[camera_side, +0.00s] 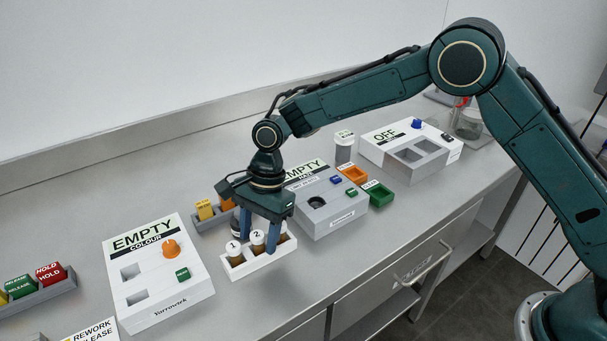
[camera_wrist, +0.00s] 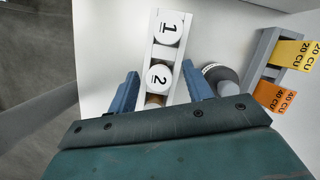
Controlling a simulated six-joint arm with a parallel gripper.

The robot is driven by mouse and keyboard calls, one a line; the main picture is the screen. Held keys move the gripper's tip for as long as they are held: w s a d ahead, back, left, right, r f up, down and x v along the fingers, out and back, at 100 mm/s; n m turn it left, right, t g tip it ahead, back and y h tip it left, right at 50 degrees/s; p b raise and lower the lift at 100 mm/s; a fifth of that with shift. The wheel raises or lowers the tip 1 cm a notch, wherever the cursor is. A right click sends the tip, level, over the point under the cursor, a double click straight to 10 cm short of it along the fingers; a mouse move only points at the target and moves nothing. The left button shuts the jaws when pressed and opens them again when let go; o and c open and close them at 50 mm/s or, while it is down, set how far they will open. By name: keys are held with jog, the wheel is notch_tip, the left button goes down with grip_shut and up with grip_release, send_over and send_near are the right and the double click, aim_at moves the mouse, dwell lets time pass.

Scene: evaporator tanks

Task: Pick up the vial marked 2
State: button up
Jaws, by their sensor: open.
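A white rack (camera_side: 262,265) holds upright amber vials with white caps. The vial marked 2 (camera_side: 257,238) stands in the middle; its cap also shows in the wrist view (camera_wrist: 158,76). The vial marked 1 (camera_side: 233,247) is beside it, at the top in the wrist view (camera_wrist: 171,26). A third vial (camera_side: 283,230) is partly hidden by a finger. My gripper (camera_side: 259,241) points down over the rack, open. In the wrist view its blue fingers (camera_wrist: 162,86) lie on either side of vial 2. Contact cannot be told.
A dark, round-topped bottle (camera_wrist: 221,78) stands close beside one finger. A grey holder with yellow (camera_side: 205,210) and orange blocks is behind the rack. White EMPTY COLOUR (camera_side: 150,240) and grey EMPTY (camera_side: 325,205) units flank the rack. Bare bench lies in front.

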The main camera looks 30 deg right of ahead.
aim_at(258, 233)
dwell(0.3)
jog(key=c, duration=1)
jog(key=shift+r, duration=0.1)
jog(key=shift+c, duration=0.2)
jog(key=shift+r, duration=4.95)
